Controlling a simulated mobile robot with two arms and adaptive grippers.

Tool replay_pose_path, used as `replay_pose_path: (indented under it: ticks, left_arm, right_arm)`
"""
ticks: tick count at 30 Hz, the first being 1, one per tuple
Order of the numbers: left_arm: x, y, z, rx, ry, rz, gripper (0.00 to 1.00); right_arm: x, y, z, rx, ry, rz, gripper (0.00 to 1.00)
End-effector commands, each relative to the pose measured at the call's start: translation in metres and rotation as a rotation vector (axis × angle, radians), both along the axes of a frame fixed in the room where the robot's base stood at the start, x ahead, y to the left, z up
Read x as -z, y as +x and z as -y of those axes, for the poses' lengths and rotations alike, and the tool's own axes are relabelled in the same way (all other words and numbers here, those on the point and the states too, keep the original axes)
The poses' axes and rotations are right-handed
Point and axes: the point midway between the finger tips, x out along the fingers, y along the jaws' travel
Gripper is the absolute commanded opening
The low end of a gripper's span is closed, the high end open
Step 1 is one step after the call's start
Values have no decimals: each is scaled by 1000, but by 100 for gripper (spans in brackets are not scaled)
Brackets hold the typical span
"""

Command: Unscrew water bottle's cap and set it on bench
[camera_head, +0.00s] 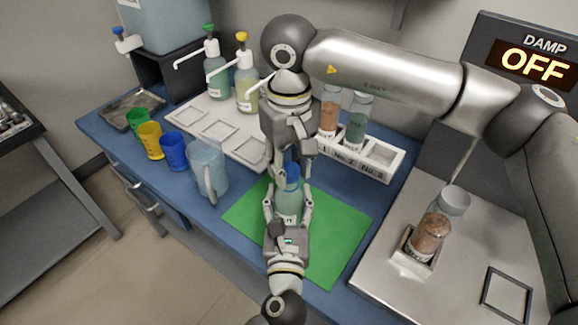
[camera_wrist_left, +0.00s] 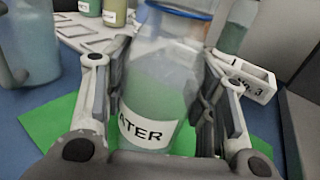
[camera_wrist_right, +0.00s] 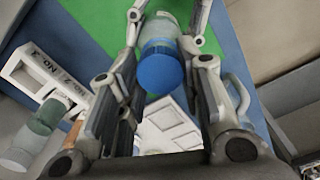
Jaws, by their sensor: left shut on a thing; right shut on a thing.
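My right gripper (camera_head: 296,160) reaches down from above and is shut on the cap. I cannot tell whether the cap is still threaded on the neck.
The blue bench (camera_head: 226,212) holds a mug (camera_head: 207,168), coloured cups (camera_head: 150,140), pump bottles (camera_head: 246,86) and a white rack (camera_head: 378,152) with jars. A brown-filled jar (camera_head: 431,236) stands on the metal plate (camera_head: 462,280) at right. The mat is clear beside the bottle.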

Motion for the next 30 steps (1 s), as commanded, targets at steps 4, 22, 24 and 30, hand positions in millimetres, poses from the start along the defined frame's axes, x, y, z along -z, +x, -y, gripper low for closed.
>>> replay_pose_path:
  ticks: [4,22,24,30]
  left_arm:
    - [1,0,0,0,1,-2,0]
    - [1,0,0,0,1,-2,0]
    - [1,0,0,0,1,-2,0]
    - [1,0,0,0,1,-2,0]
  right_arm:
    - [-5,0,0,0,1,1,4]
    - [-27,0,0,0,2,3,4]
    - [-36,0,-1,0,2,3,4]
    - [-47,0,0,0,1,-1,4]
